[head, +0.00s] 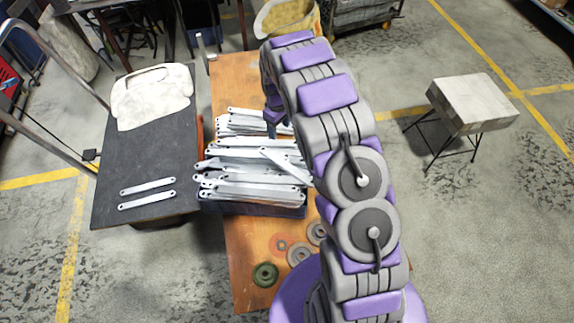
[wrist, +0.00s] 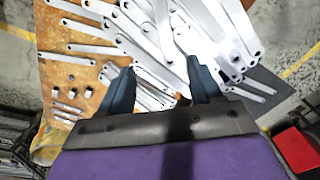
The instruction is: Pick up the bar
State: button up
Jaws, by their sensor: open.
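Many galvanized bars (head: 250,168) lie in an untidy pile in a dark blue bin (head: 235,207) on the wooden table in the head view. The pile also shows in the wrist view (wrist: 150,30), with bars lying across each other at several angles. My gripper (wrist: 158,85) is open above the pile, its two dark blue fingers apart with bars visible beyond and between them. I cannot tell whether the fingertips touch a bar. In the head view my gripper (head: 274,118) is small and partly hidden by my arm at the pile's far right side.
Two bars (head: 147,192) lie parallel on a dark mat-topped bench (head: 110,150) at left, with a white sack (head: 151,95) at its far end. Discs (head: 265,274) and washers (head: 299,255) lie on the wooden table (head: 240,250). A stool (head: 472,103) stands at right on open floor.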

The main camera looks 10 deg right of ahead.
jog(key=f, duration=0.2)
jog(key=b, duration=0.3)
send_over(278, 160)
jog(key=w, duration=0.1)
jog(key=f, duration=1.1)
jog(key=shift+d+f, duration=0.25)
jog(key=shift+f, duration=0.15)
jog(key=f, duration=0.2)
jog(key=s+f+b, duration=0.1)
jog(key=f, duration=0.1)
jog(key=shift+a+f, duration=0.15)
jog(key=shift+f, duration=0.05)
jog(key=shift+w+f+b, duration=0.1)
jog(key=shift+f+b, duration=0.2)
jog(key=shift+f, duration=0.1)
jog(key=shift+c, duration=0.2)
grip_shut()
